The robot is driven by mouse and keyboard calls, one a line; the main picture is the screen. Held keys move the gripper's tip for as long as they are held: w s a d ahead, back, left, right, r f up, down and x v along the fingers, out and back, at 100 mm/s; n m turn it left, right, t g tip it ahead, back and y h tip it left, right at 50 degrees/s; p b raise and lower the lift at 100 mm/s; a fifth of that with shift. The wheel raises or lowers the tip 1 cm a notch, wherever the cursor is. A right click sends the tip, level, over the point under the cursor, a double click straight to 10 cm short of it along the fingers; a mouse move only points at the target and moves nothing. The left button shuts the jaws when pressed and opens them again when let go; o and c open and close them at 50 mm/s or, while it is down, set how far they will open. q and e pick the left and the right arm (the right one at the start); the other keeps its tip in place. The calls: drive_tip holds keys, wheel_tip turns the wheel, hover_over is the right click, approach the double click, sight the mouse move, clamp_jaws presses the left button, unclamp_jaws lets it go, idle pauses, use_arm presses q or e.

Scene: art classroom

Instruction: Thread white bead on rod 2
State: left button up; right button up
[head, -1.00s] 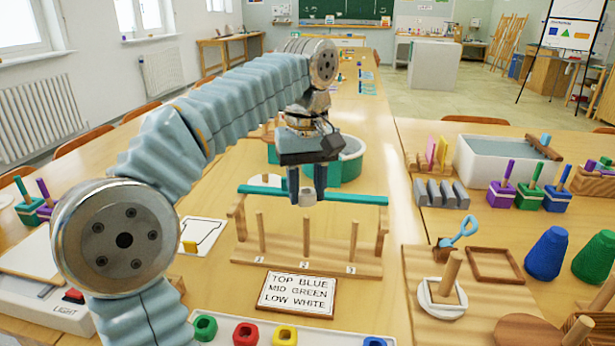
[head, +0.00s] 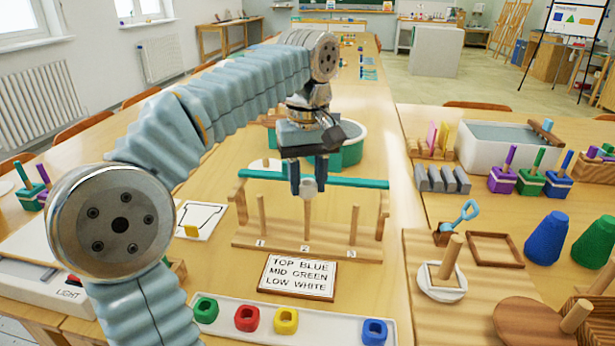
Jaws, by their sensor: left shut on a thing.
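My left gripper (head: 308,185) is shut on the white bead (head: 308,188), its two dark fingers at the bead's sides. The bead is in line with the top of rod 2 (head: 307,222), the middle upright of the wooden stand (head: 280,247). No gap shows between bead and rod top, but I cannot tell whether the rod is inside the hole. Rod 1 (head: 262,215) and rod 3 (head: 354,225) are bare. My right gripper is out of view.
A teal bar (head: 350,183) crosses the stand's top, close to the fingers. A sign (head: 297,277) lies in front. A white tray (head: 338,325) holds green, red, yellow and blue beads. A teal round container (head: 350,150) stands behind.

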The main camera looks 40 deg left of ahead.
use_arm(q)
drive_tip(key=shift+f, duration=0.15)
idle(0.5)
drive_tip(key=shift+f, duration=0.35)
idle(1.2)
drive_tip(key=shift+f, duration=0.6)
drive_tip(key=shift+f, duration=0.4)
idle(1.0)
drive_tip(key=o, duration=1.1)
wheel_tip(320, 180, up, 8)
drive_tip(key=shift+f, duration=0.25)
